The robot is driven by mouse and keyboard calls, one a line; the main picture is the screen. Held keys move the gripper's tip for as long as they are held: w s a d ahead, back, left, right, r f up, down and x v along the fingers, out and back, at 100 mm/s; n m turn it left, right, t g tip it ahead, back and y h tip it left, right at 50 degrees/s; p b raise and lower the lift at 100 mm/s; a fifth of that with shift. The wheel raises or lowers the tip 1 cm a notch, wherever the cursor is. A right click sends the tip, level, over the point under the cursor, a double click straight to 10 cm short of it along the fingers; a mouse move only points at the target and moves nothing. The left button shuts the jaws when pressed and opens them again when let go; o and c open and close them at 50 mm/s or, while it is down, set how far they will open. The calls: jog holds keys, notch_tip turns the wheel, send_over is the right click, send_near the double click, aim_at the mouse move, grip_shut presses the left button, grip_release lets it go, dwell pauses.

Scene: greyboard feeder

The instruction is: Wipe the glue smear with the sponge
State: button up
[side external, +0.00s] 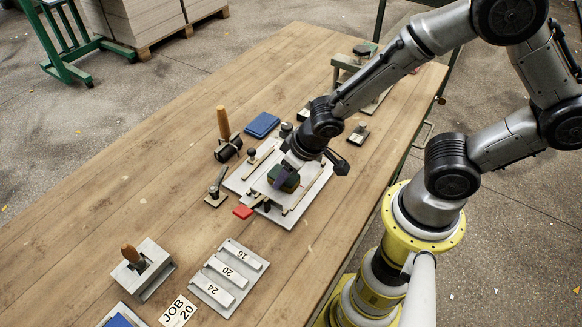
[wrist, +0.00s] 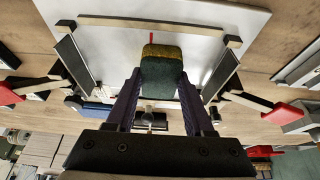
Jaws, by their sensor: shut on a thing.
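My gripper (side external: 288,167) is shut on a sponge (side external: 288,184), which is dark green. In the wrist view the sponge (wrist: 162,78) shows a dark green body with a yellowish-brown far face, held between the two purple-grey fingers of my gripper (wrist: 161,82). The sponge is over the pale feeder plate (side external: 302,205), inside its guide bars. I cannot tell whether it touches the plate. A thin red line (wrist: 152,38) lies on the plate just beyond the sponge in the wrist view. I cannot make out the glue smear; the sponge and gripper hide part of the plate.
Toggle clamps with red handles, one a red lever (side external: 243,211), flank the plate. A wooden-handled roller (side external: 226,138) and a blue pad (side external: 262,124) lie behind it. The table's left side is clear.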

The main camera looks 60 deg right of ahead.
aim_at(272, 192)
jog(key=shift+a, duration=1.8)
jog(key=shift+r, duration=0.15)
jog(key=shift+r, duration=2.9)
jog(key=shift+r, duration=0.1)
notch_tip(272, 192, up, 3)
jog(key=shift+f, duration=0.1)
